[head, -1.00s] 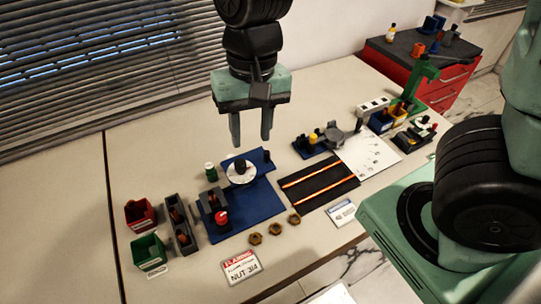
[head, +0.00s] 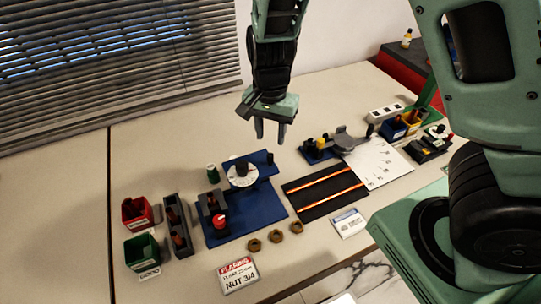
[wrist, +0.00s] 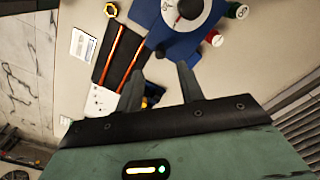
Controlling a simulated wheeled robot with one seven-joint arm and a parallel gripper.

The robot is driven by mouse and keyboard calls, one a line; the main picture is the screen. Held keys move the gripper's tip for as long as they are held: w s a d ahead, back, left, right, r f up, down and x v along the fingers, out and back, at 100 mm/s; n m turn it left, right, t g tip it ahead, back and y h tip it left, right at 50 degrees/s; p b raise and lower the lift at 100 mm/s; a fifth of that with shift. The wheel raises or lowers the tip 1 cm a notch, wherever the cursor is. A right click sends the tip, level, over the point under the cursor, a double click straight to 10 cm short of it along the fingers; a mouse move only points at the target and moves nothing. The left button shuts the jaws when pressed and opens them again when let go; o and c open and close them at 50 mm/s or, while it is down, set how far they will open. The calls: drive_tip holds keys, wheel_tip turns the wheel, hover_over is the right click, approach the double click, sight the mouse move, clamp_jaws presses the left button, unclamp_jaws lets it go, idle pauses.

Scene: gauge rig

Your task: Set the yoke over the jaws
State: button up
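A blue base plate (head: 262,211) lies on the table with a grey block and red knob (head: 219,220) at its left side; this block may be the jaws. A white round dial with a dark knob (head: 242,174) stands at the plate's back; it also shows in the wrist view (wrist: 187,12). I cannot tell for sure which part is the yoke. My gripper (head: 270,133) is open and empty, above the table behind and right of the dial. In the wrist view its two fingers (wrist: 159,76) are apart with nothing between them.
A red bin (head: 137,213), a green bin (head: 142,248) and a dark tray (head: 178,226) stand at left. Brass nuts (head: 275,236) and a flaring label (head: 237,275) lie in front. A black mat with copper tubes (head: 325,191) lies right. The table's back left is clear.

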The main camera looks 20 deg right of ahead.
sight(270, 155)
wheel_tip(270, 155, down, 8)
drive_tip(key=shift+f, duration=0.2)
drive_tip(key=shift+a, duration=0.1)
clamp_jaws()
